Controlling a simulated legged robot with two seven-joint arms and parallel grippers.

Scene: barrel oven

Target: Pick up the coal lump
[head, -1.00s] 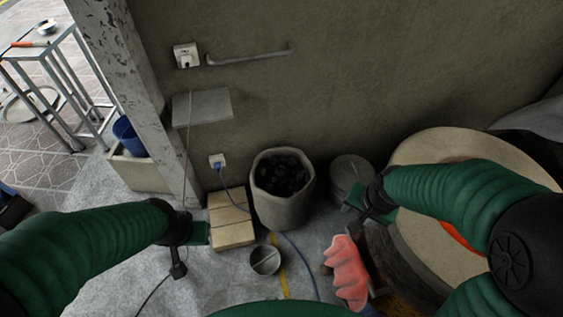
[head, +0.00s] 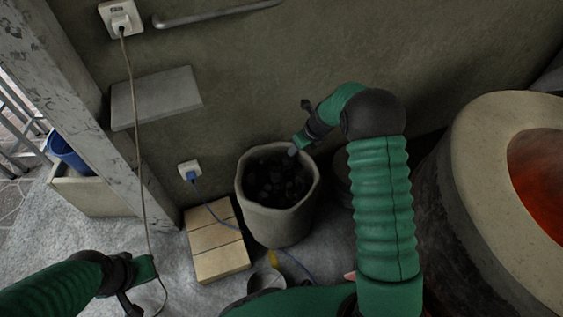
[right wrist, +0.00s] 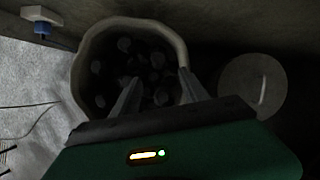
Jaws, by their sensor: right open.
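Several dark coal lumps (head: 272,184) lie inside a pale round bin (head: 277,224) against the wall. I cannot single out one particular lump. The coal (right wrist: 153,60) also shows in the right wrist view, inside the bin's rim (right wrist: 82,62). My right gripper (head: 292,152) is above the bin's far right rim. In the right wrist view its two fingers (right wrist: 160,92) are apart, pointing toward the bin, with nothing held between them. My left gripper (head: 150,272) is at the lower left, away from the bin; its fingers are not clear.
Stacked tan bricks (head: 217,241) stand left of the bin. A blue cable runs from a wall socket (head: 189,170) past them. A round barrel oven (head: 475,130) with a glowing opening is at the right. A round lid (right wrist: 252,86) lies right of the bin.

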